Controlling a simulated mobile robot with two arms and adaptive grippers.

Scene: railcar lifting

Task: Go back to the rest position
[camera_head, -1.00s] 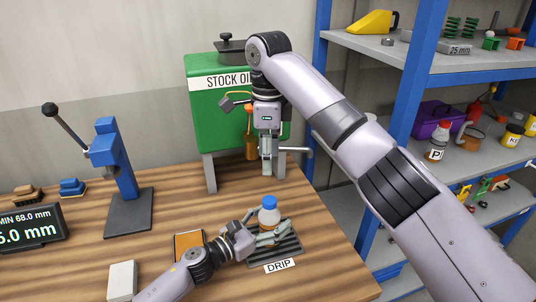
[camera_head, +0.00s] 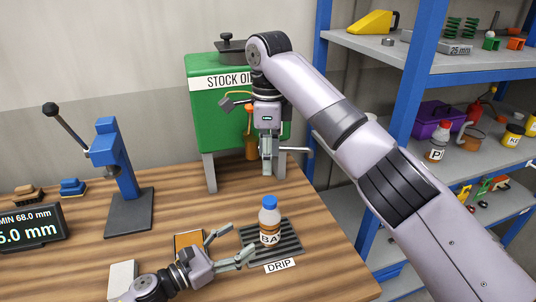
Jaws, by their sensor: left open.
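My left gripper (camera_head: 230,247) is low over the wooden bench, its two fingers spread open and empty, pointing right. A small bottle (camera_head: 269,226) with a blue cap and brown contents stands upright on the dark ribbed drip tray (camera_head: 289,244), just right of the fingertips and apart from them. My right gripper (camera_head: 266,161) hangs pointing down in front of the green stock oil tank (camera_head: 215,118), beside its tap lever. Its fingers look close together, but I cannot tell whether they are open or shut.
A blue lever press (camera_head: 117,165) stands at the left, with a digital display (camera_head: 32,228) beside it. A small pale block (camera_head: 122,280) and an orange-topped dark pad (camera_head: 188,243) lie near my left arm. Blue-framed shelves (camera_head: 400,110) stand at the right.

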